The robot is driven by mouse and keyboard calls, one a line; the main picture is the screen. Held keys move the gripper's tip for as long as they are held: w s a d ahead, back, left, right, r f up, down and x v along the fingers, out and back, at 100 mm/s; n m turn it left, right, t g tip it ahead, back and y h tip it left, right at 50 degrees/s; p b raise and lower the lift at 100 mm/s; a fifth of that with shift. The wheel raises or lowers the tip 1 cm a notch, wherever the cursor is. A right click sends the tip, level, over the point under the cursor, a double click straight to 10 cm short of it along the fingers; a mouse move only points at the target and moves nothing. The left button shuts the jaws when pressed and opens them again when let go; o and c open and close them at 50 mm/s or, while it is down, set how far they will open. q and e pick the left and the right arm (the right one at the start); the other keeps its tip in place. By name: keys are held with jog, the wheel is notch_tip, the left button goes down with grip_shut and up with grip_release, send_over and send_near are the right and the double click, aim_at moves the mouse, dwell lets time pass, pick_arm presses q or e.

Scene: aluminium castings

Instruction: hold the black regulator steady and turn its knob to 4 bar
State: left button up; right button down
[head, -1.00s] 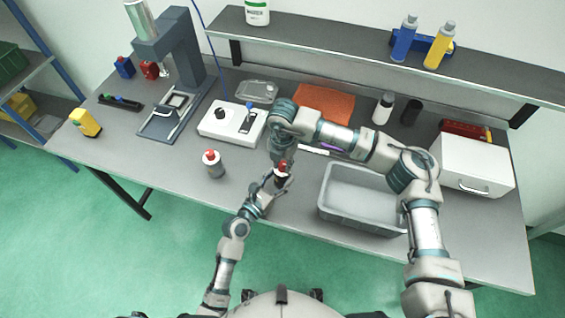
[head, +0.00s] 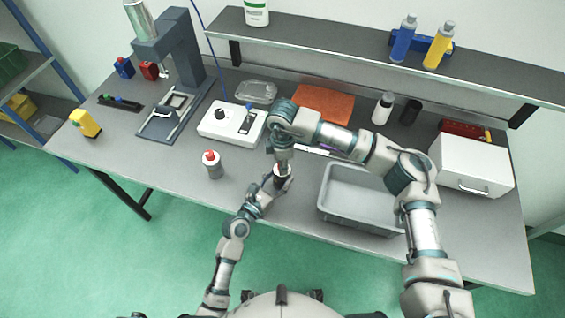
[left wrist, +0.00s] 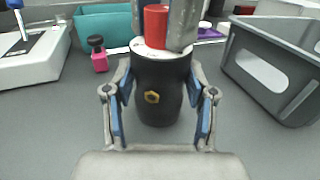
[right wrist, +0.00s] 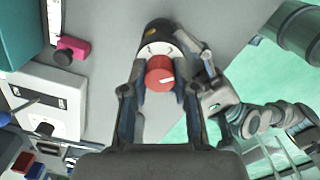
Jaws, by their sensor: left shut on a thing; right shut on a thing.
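The black regulator (head: 281,182) stands upright near the table's front edge, with a white dial top and a red knob (right wrist: 160,72). My left gripper (left wrist: 160,112) is shut around its body, one finger on each side. A small brass hexagonal fitting (left wrist: 152,97) faces the left wrist camera. My right gripper (right wrist: 160,88) comes from above and is shut on the red knob. In the right wrist view a white pointer mark on the knob points right. Short dark marks show on the dial, but I cannot read its numbers.
A grey regulator with a red knob (head: 212,164) stands to the left. A grey tray (head: 326,205) is close on the right. A white box with a black knob (head: 232,125) sits behind. A pink item with a black top (left wrist: 99,60) is also behind.

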pick_arm(q)
jog(key=shift+a, duration=0.2)
pick_arm(e)
jog(key=shift+w+d+m, duration=0.1)
jog(key=shift+d+m, duration=0.05)
jog(key=shift+m, duration=0.85)
jog(key=shift+w+d+m, duration=0.1)
jog(key=shift+m, duration=0.9)
jog(key=c, duration=0.9)
grip_release()
jog(key=shift+a, duration=0.1)
jog(key=shift+s+a, duration=0.1)
pick_arm(q)
jog(key=shift+f, duration=0.1)
jog(key=shift+d, duration=0.1)
pick_arm(e)
jog(key=shift+a, duration=0.1)
notch_tip(320, 180, up, 12)
jog(key=shift+f, duration=0.1)
